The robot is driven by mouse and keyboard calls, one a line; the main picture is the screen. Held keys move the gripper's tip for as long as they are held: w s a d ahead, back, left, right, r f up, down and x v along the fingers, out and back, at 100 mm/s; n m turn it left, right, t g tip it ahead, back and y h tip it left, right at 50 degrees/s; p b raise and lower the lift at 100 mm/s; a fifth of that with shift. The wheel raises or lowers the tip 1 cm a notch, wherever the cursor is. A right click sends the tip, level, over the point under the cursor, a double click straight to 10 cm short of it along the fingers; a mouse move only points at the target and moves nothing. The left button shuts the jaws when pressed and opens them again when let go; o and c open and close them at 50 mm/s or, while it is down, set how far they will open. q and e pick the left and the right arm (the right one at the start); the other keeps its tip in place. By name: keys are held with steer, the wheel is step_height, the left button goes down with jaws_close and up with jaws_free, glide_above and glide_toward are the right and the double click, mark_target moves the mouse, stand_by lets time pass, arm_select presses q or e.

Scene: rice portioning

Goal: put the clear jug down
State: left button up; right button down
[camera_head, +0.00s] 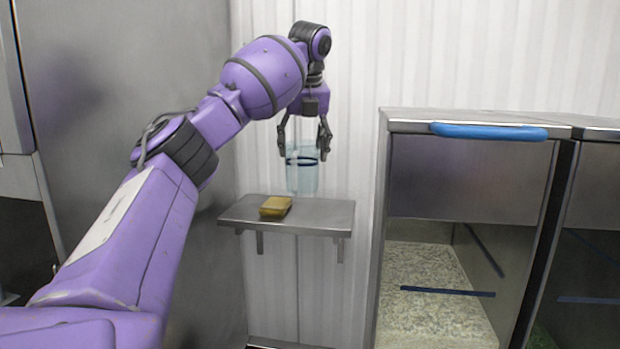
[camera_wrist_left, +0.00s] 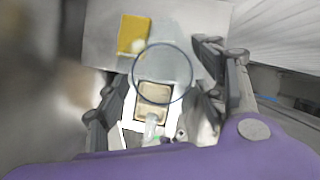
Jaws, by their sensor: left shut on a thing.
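The clear jug (camera_head: 302,178) is a pale, see-through cylinder with a dark band near its top. It hangs upright between the fingers of my left gripper (camera_head: 304,146), which is shut on it from above. The jug's base overlaps the back of the small metal shelf (camera_head: 325,215); I cannot tell whether it touches. In the left wrist view the jug's round dark rim (camera_wrist_left: 163,45) lies between the two fingers (camera_wrist_left: 165,90), and the shelf (camera_wrist_left: 100,35) shows beyond it. My right gripper is not in view.
A yellow sponge-like block (camera_head: 275,206) lies on the shelf, left of and in front of the jug. The shelf's right part is bare. A metal bin with a blue handle (camera_head: 490,131) stands to the right, grain visible inside. A large steel cabinet (camera_head: 140,60) stands at left.

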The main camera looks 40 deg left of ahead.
mark_target(309, 162)
arm_select(q)
steer(key=w+f, duration=0.2)
steer(key=w+a+f, duration=0.1)
steer(key=f, duration=0.2)
steer(key=shift+w+a, duration=0.1)
steer(key=shift+w, duration=0.25)
steer(key=shift+w+f, duration=0.15)
steer(key=shift+f, duration=1.55)
steer(key=o, duration=1.6)
steer(key=shift+r, duration=0.1)
